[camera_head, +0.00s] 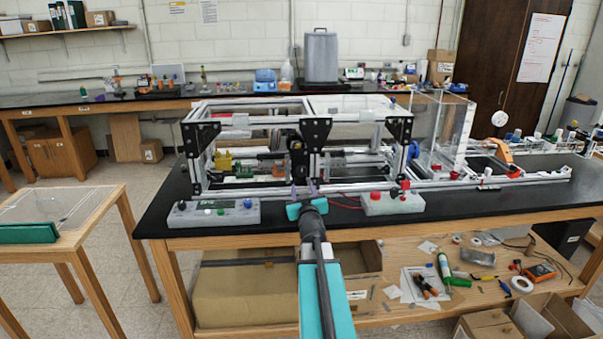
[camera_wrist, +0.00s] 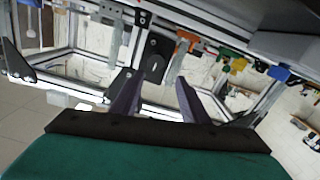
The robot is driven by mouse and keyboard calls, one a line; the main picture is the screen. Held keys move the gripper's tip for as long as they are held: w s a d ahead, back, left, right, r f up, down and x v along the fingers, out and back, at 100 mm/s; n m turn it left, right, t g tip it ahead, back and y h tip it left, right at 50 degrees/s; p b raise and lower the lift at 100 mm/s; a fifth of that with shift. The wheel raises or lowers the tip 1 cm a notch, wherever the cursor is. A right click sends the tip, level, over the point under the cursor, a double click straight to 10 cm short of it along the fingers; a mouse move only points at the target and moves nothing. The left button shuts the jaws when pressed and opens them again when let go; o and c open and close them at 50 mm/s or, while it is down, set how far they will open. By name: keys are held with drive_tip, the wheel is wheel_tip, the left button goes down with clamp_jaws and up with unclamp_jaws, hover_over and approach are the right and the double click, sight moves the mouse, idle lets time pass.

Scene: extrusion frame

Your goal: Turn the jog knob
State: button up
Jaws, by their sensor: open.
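A grey control box (camera_head: 213,212) sits on the black bench's front edge, left of my gripper (camera_head: 304,190), with small knobs or buttons on it. A second pale control box (camera_head: 393,203) with red buttons is to the right of my gripper. I cannot tell for certain which control is the jog knob. In the wrist view my gripper (camera_wrist: 157,80) has its two purple fingers apart, with nothing between them. It is in front of the extrusion frame (camera_head: 232,120), apart from both boxes. Neither control box shows clearly in the wrist view.
The aluminium frame with black corner plates stands just behind my gripper. A clear panel (camera_head: 440,125) stands on the right. Red wires run near the right box. The black bench top (camera_head: 160,215) is clear at the left end. A wooden side table (camera_head: 75,205) stands at left.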

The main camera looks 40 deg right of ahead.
sight(302, 173)
drive_tip(key=shift+s+d, duration=0.1)
drive_tip(key=shift+d, duration=0.1)
drive_tip(key=shift+p+x, duration=0.55)
drive_tip(key=shift+x, duration=6.35)
drive_tip(key=shift+s+d, duration=0.1)
